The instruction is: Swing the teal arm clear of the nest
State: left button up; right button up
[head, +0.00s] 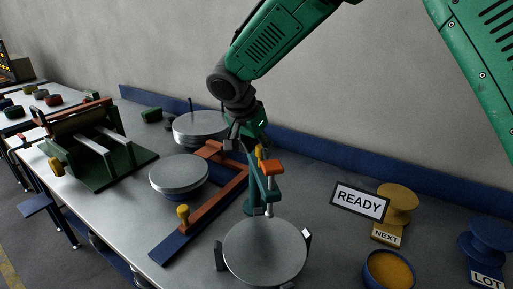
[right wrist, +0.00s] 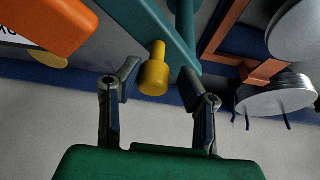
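The teal arm (head: 262,190) stands on a post at the back edge of the nest. Its orange head (head: 271,168) with a pale plunger hangs over the back part of the round metal plate (head: 265,250) in the nest. The nest's small upright jaws (head: 219,257) show around the plate. A yellow knob (right wrist: 154,72) sits on the teal arm (right wrist: 150,22). My right gripper (right wrist: 158,82) is open, with the knob between its fingertips and gaps showing on both sides. In the head view the right gripper (head: 245,142) is just behind the arm. My left gripper is not in view.
An orange-and-blue frame (head: 213,205) with a yellow knob and round plates (head: 179,174) lie left of the nest. A READY sign (head: 359,201), yellow spool (head: 398,200) and blue bowl (head: 389,270) stand right. A green fixture (head: 98,150) is far left.

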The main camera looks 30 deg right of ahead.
jog(key=shift+a+r, duration=0.15)
grip_shut()
jog(key=shift+d, duration=0.95)
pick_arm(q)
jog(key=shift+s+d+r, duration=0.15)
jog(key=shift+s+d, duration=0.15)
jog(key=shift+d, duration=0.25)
pick_arm(e)
jog(key=shift+a, duration=0.1)
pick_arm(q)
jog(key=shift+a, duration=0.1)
pick_arm(e)
jog(key=shift+n+t, duration=0.3)
